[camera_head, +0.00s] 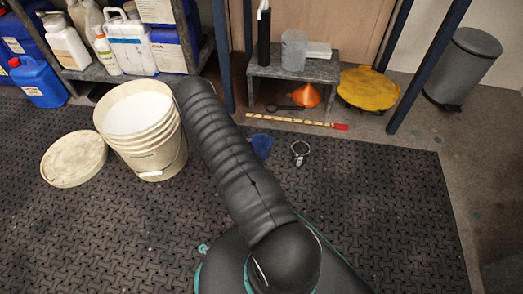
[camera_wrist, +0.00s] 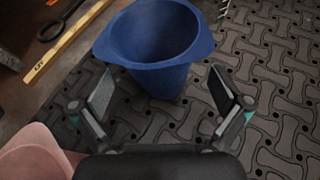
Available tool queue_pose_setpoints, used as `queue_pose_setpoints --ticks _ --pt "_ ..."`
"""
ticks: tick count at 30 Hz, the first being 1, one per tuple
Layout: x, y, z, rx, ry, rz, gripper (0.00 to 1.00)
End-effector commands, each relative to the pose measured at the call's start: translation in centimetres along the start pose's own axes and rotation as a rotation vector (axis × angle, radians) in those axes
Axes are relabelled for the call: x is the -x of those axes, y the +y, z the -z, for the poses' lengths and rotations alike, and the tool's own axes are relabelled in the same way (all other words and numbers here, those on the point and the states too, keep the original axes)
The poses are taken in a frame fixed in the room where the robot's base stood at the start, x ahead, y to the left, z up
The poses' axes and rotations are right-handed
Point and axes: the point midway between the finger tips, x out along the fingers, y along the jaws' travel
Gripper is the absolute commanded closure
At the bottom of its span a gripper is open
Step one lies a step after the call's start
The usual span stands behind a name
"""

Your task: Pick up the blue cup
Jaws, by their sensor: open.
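The blue cup (camera_wrist: 160,45) stands upright on the black rubber mat in the wrist view, with its wide mouth facing up. In the head view the cup (camera_head: 262,145) is partly hidden behind my arm. My gripper (camera_wrist: 165,95) is open in the wrist view, with one finger to the left and one to the right below the cup. The cup's lower part lies between and just beyond the fingertips. Nothing is held. My gripper is hidden behind my arm in the head view.
A white bucket (camera_head: 155,158) stands left of my arm, its lid (camera_head: 74,159) beside it. A metal ring-like item (camera_head: 300,150) lies right of the cup. A yellow stick (camera_head: 290,121) lies behind, before a low grey stand (camera_head: 325,70). A pinkish object (camera_wrist: 35,155) shows at the wrist view's lower left.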

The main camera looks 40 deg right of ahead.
Motion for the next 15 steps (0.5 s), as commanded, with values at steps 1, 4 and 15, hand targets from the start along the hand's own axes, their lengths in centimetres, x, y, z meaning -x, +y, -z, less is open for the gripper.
queue_pose_setpoints --ticks 1,4,15 --pt "-0.5 0.0 0.1 -0.001 0.0 0.002 0.0" --pt "-1.7 0.0 0.3 -0.001 0.0 0.003 0.0" --pt "-4.7 0.1 0.4 0.0 0.002 0.001 0.0"
